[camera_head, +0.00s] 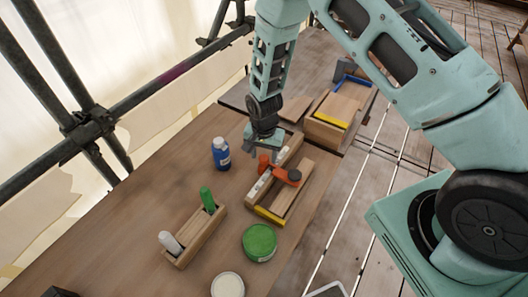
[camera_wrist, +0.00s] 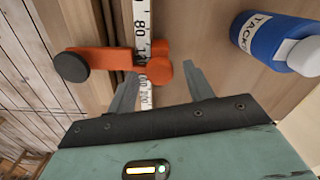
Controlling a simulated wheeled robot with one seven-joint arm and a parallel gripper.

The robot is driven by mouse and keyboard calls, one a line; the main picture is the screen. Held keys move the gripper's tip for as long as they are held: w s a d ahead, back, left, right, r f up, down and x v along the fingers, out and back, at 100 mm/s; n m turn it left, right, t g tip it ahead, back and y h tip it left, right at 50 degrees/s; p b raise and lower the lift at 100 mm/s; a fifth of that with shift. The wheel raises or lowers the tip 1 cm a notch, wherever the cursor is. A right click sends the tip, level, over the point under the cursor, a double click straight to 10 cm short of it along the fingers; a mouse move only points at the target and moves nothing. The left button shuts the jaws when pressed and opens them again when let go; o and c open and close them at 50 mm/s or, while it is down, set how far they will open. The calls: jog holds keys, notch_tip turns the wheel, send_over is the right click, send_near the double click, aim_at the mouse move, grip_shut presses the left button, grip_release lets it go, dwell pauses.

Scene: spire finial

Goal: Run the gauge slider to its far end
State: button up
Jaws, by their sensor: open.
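The gauge (camera_head: 292,150) is a wooden frame with a white scale strip and a yellow front end, lying on the table. Its orange slider (camera_head: 279,172) sits across the strip and has a black knob on one side. In the wrist view the slider (camera_wrist: 108,61) crosses the scale strip (camera_wrist: 140,20) between the printed 80 and 100. My gripper (camera_head: 262,150) is low above the gauge. In the wrist view my gripper (camera_wrist: 161,76) is open, with its fingers on either side of the slider's rounded orange end. I cannot tell whether they touch it.
A blue bottle (camera_head: 221,153) stands close left of the gauge. A wooden holder (camera_head: 198,238) with green and white handles is front left. A green tin (camera_head: 259,242) and a white-topped tin (camera_head: 227,285) stand in front. A wooden box (camera_head: 331,122) lies behind right.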

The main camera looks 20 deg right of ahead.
jog(key=shift+f, duration=0.15)
jog(key=shift+c, duration=0.3)
grip_shut()
jog(key=w+d+b, duration=0.6)
jog(key=w+d, duration=0.4)
jog(key=d, duration=0.4)
jog(key=shift+w+d, duration=0.15)
jog(key=shift+o, duration=0.3)
grip_release()
